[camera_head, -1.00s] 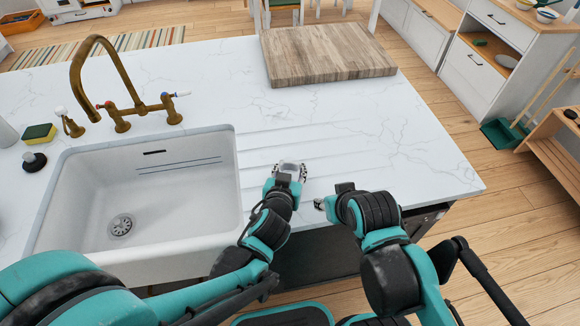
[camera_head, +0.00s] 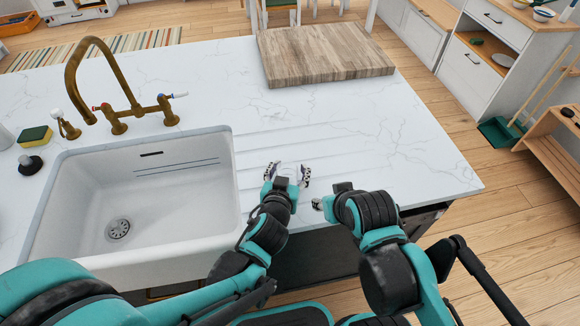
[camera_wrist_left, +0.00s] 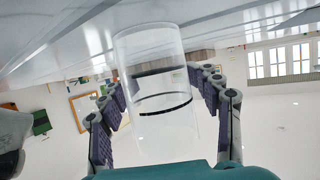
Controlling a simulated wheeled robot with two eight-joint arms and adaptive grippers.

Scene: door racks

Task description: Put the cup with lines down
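The clear cup with a dark line around it (camera_wrist_left: 155,85) stands between the fingers of my left gripper in the left wrist view, one end against the white counter. In the head view it is a faint clear shape (camera_head: 291,172) on the grooved counter right of the sink. My left gripper (camera_head: 289,173) is spread open around the cup, with its fingers on either side and apart from each other. My right gripper (camera_head: 318,204) is at the counter's front edge, mostly hidden behind its own wrist; its fingers cannot be made out.
The white sink (camera_head: 130,200) with a brass tap (camera_head: 118,110) is to the left. A wooden board (camera_head: 325,55) lies at the back of the counter. A sponge (camera_head: 35,135) sits at the far left. The white counter (camera_head: 400,135) to the right is clear.

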